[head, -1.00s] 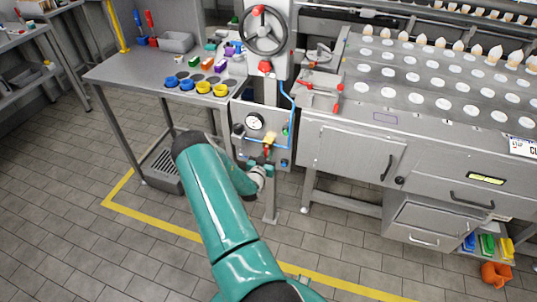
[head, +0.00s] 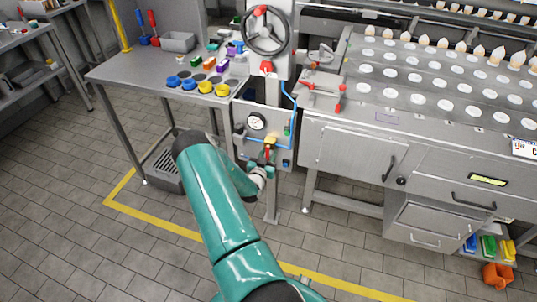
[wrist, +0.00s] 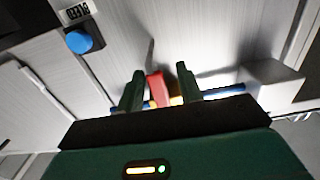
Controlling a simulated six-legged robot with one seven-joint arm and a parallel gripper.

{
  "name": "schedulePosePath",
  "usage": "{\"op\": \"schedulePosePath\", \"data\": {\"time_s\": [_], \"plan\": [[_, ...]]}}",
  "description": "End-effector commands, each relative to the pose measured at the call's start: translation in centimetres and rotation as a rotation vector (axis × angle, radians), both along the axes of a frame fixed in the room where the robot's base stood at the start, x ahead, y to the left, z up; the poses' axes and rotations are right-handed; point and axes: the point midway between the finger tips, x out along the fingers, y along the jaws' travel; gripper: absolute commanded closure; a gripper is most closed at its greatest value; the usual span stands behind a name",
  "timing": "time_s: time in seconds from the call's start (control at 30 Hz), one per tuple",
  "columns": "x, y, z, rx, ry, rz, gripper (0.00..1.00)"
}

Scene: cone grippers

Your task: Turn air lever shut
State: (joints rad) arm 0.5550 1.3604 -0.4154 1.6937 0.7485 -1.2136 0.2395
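The air lever (head: 267,150) is a small red handle on a yellow valve (head: 270,140) in a blue air line, low on the grey panel under the handwheel. In the head view it points roughly downward. My gripper (head: 269,167) is at the panel just below the valve, partly hidden by my arm. In the wrist view my gripper (wrist: 159,86) has its two dark green fingers apart, with the red lever (wrist: 156,88) between them. The lever is nearer the left finger, and a gap shows to the right finger. The valve body is mostly hidden behind the fingers.
A pressure gauge (head: 256,122) sits just above left of the valve. A blue button (wrist: 79,42) shows at upper left in the wrist view. A steel side table (head: 130,73) stands left, and the machine cabinet (head: 345,150) right. The floor in front is open.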

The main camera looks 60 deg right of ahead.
Motion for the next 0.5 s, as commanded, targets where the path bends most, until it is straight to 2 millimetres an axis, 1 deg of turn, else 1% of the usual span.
{"op": "schedulePosePath", "data": {"time_s": [0.17, 0.4, 0.5], "plan": [[-0.3, 2.9, 0.0, 0.002, 0.001, 0.002, 0.64], [-1.2, 8.2, 0.0, 0.002, 0.002, 0.003, 0.64], [-1.5, 10.2, 0.0, 0.002, 0.001, 0.003, 0.64]]}}
